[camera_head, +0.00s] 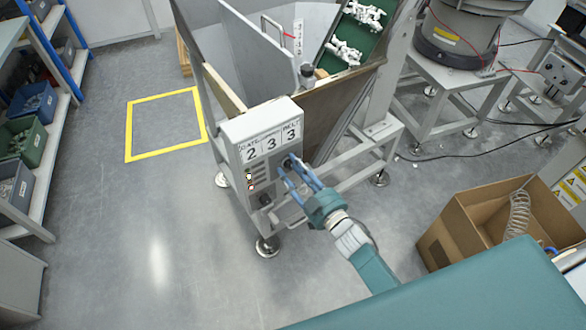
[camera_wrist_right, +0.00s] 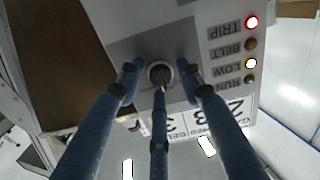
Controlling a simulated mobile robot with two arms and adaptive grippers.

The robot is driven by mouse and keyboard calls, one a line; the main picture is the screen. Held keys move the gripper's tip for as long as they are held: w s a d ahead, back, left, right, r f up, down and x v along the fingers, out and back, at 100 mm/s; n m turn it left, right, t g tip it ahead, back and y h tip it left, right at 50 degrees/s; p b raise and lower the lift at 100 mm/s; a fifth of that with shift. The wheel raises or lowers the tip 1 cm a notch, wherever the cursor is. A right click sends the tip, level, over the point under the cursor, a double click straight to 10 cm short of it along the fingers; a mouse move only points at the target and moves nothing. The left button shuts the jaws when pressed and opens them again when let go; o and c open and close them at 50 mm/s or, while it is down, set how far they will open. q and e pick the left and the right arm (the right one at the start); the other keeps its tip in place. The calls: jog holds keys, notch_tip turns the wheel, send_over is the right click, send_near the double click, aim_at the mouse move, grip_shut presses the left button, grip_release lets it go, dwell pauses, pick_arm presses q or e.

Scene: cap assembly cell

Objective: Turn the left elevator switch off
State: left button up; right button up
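A grey control box (camera_head: 238,140) is fixed to the front of the hopper with the green belt. A dark round rotary switch (camera_wrist_right: 160,71) sits on its panel; in the head view my fingers partly cover it. My right gripper (camera_head: 291,172) is at the right side of the panel. In the right wrist view its blue fingers are spread around the switch, with clear gaps to left and right; the middle finger overlaps its edge. I cannot tell if that finger touches it. The TRIP lamp (camera_wrist_right: 252,22) glows red, and the LOW lamp is white. My left gripper is not in view.
A black knob (camera_head: 265,200) sits lower on the box. The green belt (camera_head: 352,38) carries white parts. An open cardboard box (camera_head: 450,235) stands right of my arm. Shelves with bins (camera_head: 35,100) line the left. The floor around the yellow marked square (camera_head: 130,130) is clear.

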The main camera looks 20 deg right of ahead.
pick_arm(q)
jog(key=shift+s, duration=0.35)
pick_arm(e)
grip_shut()
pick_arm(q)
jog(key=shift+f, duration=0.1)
pick_arm(e)
jog(key=shift+n, duration=0.3)
jog(key=n+b, duration=0.1)
jog(key=n, duration=0.3)
jog(key=shift+f, duration=0.1)
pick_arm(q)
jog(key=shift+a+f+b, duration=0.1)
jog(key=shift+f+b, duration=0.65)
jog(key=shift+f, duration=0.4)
pick_arm(e)
jog(key=shift+s+n, duration=0.1)
jog(key=shift+n, duration=2.1)
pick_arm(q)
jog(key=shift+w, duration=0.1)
